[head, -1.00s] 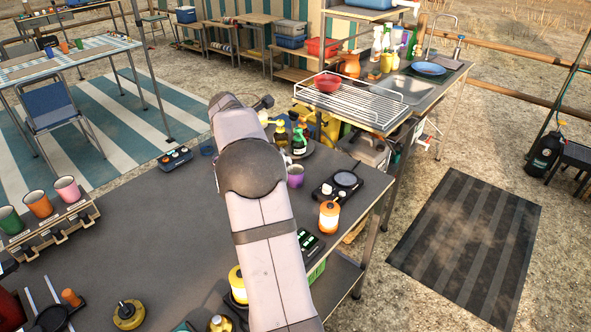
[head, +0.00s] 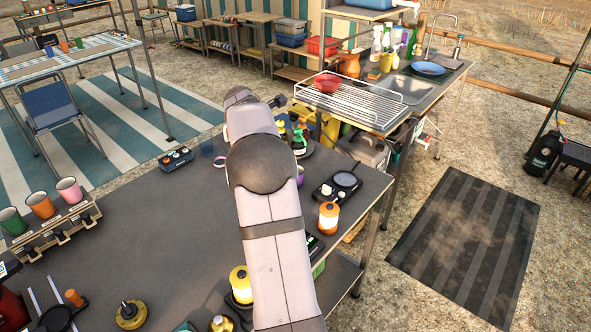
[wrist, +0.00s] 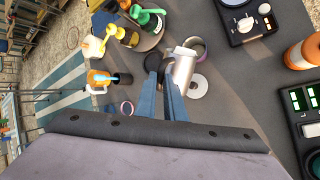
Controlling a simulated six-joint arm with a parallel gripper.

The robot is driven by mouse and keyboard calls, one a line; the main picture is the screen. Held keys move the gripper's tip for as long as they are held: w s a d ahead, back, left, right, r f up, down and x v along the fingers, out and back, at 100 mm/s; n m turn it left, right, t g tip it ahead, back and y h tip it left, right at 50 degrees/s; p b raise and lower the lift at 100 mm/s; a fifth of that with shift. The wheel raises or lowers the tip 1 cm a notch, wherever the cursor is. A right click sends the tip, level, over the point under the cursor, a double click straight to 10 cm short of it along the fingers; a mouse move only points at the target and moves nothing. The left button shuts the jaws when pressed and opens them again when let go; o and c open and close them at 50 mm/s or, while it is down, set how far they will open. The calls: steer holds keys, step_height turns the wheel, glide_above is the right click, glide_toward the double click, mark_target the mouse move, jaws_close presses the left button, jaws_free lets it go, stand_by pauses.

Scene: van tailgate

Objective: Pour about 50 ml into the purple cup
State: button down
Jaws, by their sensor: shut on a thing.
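The purple cup (head: 300,176) stands on the dark table in the head view, mostly covered by my arm. In the wrist view the purple cup (wrist: 201,45) shows as a purple rim just beyond the held vessel. My gripper (wrist: 164,82) is shut on a pale silvery cylindrical vessel (wrist: 185,66), which lies close to the cup and overlaps it in this view. Whether the vessel touches the cup, and whether liquid is flowing, I cannot tell. In the head view my gripper is hidden behind my arm.
A pale disc (wrist: 197,87) lies near the vessel. Bottles (wrist: 149,20) stand on a round tray beyond the cup. A small device with a round plate (head: 338,187) and an orange lantern (head: 328,217) stand to the right. A cup rack (head: 50,232) is at left; the middle table is clear.

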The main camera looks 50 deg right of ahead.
steer(key=shift+r, duration=0.15)
steer(key=shift+s+d+r+p, duration=0.2)
steer(key=shift+d+p, duration=0.1)
steer(key=shift+p, duration=0.35)
steer(key=shift+s+d+r+t+y+p, duration=0.1)
steer(key=shift+s+d+t+y+p, duration=0.2)
steer(key=shift+p, duration=0.4)
steer(key=shift+s+d+p, duration=0.1)
steer(key=shift+d+p, duration=0.1)
steer(key=shift+p, duration=0.35)
steer(key=shift+s+r, duration=0.1)
